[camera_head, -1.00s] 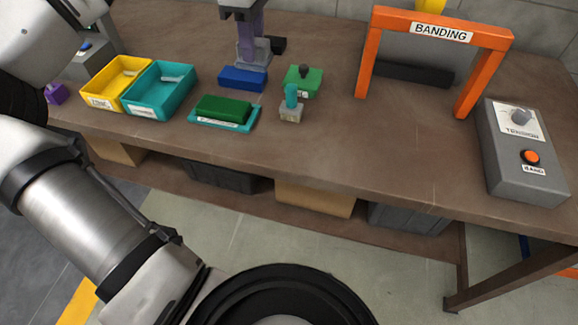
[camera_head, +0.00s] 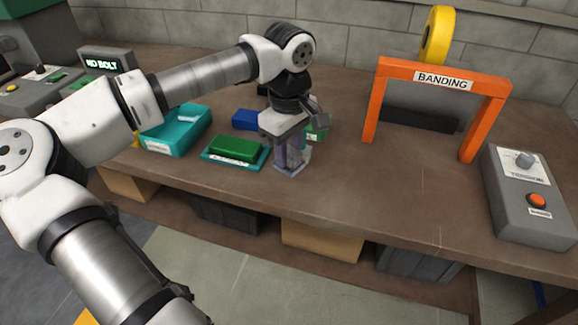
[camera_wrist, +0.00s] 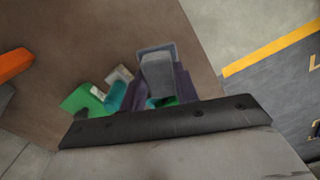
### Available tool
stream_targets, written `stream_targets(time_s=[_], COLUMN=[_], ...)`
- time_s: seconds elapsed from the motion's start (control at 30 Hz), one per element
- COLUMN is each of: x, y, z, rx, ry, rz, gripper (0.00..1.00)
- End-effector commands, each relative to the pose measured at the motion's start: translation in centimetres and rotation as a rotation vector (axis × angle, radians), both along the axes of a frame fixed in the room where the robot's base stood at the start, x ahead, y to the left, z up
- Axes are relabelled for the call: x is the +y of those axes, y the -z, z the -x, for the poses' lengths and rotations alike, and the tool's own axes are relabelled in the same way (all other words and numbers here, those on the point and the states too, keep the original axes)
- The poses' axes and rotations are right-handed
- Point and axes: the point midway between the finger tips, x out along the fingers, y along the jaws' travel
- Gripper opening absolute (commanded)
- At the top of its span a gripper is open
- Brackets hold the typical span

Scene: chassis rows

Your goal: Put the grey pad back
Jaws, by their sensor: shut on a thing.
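My gripper (camera_head: 290,165) points down over the bench, low and close to the right of the teal tray in the head view. Its purple fingers are shut on a grey block, which I take to be the grey pad (camera_wrist: 157,72); it shows between them in the wrist view. In the head view the fingers mostly hide it, and I cannot tell whether it touches the bench. A teal-handled piece with a pale base (camera_wrist: 113,94) is close beside the fingers in the wrist view.
A green block (camera_head: 236,148) sits on a teal tray (camera_head: 207,159). A blue block (camera_head: 246,119), another green block (camera_head: 321,134) and a teal bin (camera_head: 161,146) are nearby. The orange banding frame (camera_head: 373,105) and grey control box (camera_head: 512,205) stand right. Bench between is clear.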

Motion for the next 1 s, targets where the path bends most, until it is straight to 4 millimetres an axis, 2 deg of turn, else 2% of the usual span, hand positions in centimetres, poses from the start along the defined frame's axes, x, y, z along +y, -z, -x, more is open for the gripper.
stream_targets(time_s=[0.27,0.5,0.87,0.9,1.0], x=[0.0,0.0,0.0,0.0,0.0], y=[2.2,5.4,6.0,5.8,5.8], z=[0.0,0.0,0.0,0.0,0.0], rx=[0.001,0.0,-0.001,-0.001,0.0], ry=[-0.001,0.0,-0.001,-0.001,-0.001], rz=[0.0,0.0,0.001,0.0,0.0], gripper=[0.09,0.09,0.09,0.34,0.47])
